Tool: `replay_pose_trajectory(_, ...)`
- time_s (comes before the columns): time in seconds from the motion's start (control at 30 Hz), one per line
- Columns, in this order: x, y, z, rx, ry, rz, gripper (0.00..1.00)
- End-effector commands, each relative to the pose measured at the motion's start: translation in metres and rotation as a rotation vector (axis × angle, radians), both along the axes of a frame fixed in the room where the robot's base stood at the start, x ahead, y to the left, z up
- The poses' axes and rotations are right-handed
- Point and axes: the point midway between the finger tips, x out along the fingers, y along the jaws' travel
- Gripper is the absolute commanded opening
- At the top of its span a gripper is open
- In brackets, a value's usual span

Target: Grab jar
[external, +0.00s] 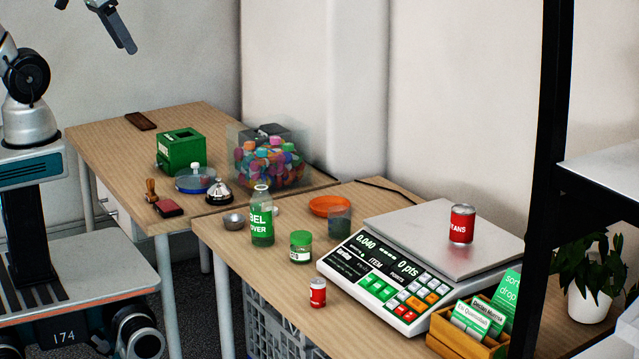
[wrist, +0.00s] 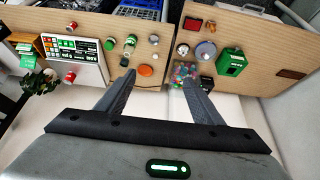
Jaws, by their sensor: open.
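A small glass jar (external: 301,246) with a green lid and pale label stands upright on the near table, left of the scale. It shows small in the wrist view (wrist: 109,45), beside a taller bottle. The bottle (external: 262,218) has a green label and stands just behind and left of the jar. My gripper (wrist: 160,77) is open and empty, with both fingers spread apart. In the external view my gripper (external: 130,48) is high at the upper left, above the far table and well away from the jar.
A scale (external: 385,268) with a red can (external: 462,223) stands right of the jar. A smaller red can (external: 317,292) is in front. A clear box of colorful pieces (external: 268,165) is behind.

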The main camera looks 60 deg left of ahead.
Motion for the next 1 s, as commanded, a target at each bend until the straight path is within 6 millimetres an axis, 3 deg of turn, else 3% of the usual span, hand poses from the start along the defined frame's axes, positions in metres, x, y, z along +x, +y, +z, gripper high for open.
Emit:
replay_pose_trajectory(0.07, 0.003, 0.000, 0.001, -0.007, -0.005, 0.010, 0.61)
replay_pose_trajectory(0.17, 0.027, 0.000, 0.011, -0.052, -0.038, 0.079, 0.61)
replay_pose_trajectory(0.3, 0.101, -0.004, 0.027, -0.248, -0.114, 0.315, 0.61)
replay_pose_trajectory(0.37, 0.136, -0.014, 0.019, -0.385, -0.107, 0.458, 0.61)
replay_pose_trajectory(0.5, 0.194, -0.063, -0.037, -0.704, 0.042, 0.854, 0.61)
replay_pose_trajectory(0.57, 0.211, -0.088, -0.069, -0.806, 0.126, 1.042, 0.61)
replay_pose_trajectory(0.7, 0.241, -0.147, -0.151, -0.960, 0.283, 1.503, 0.61)
replay_pose_trajectory(0.9, 0.261, -0.215, -0.252, -1.060, 0.348, 2.066, 0.61)
replay_pose_trajectory(1.0, 0.264, -0.234, -0.282, -1.091, 0.336, 2.236, 0.61)
